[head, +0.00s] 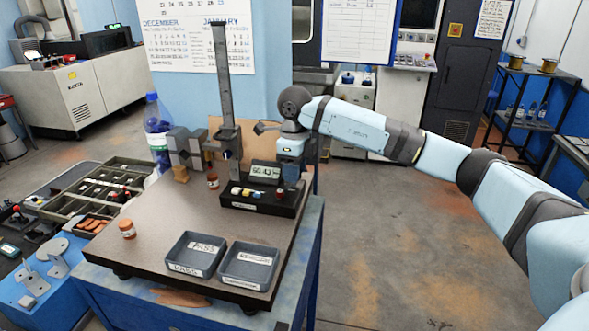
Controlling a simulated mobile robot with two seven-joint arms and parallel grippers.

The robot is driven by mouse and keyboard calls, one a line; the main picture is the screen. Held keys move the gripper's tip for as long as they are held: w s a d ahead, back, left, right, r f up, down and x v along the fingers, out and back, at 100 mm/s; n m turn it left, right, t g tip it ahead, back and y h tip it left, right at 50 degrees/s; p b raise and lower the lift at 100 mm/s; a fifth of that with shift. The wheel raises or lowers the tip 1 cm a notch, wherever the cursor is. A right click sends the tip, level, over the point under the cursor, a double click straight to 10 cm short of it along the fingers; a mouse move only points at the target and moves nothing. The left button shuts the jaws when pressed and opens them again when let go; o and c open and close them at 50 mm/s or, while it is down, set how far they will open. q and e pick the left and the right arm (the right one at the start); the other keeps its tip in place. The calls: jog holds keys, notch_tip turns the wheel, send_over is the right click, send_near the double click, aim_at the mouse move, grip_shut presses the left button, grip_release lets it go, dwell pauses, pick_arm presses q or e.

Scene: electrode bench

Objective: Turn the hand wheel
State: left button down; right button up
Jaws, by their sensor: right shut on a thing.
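My right gripper (289,171) reaches in from the right and points down at the back right of the dark bench plate (150,255). A tall dark column (220,75) on a stand rises left of the gripper. My left gripper is not in view.
Two grey trays, one marked PASS (195,254) and one beside it (248,265), stand at the plate's front. A blue-capped bottle (157,130) stands behind. A sectioned parts tray (92,190) lies left. Floor at right is clear.

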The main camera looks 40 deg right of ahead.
jog(key=shift+m, duration=0.3)
jog(key=m, duration=0.3)
jog(key=shift+m, duration=2.7)
jog(key=o, duration=0.9)
notch_tip(320, 180, up, 14)
jog(key=shift+f+b, duration=0.1)
jog(key=shift+b, duration=0.3)
jog(key=shift+d, duration=0.1)
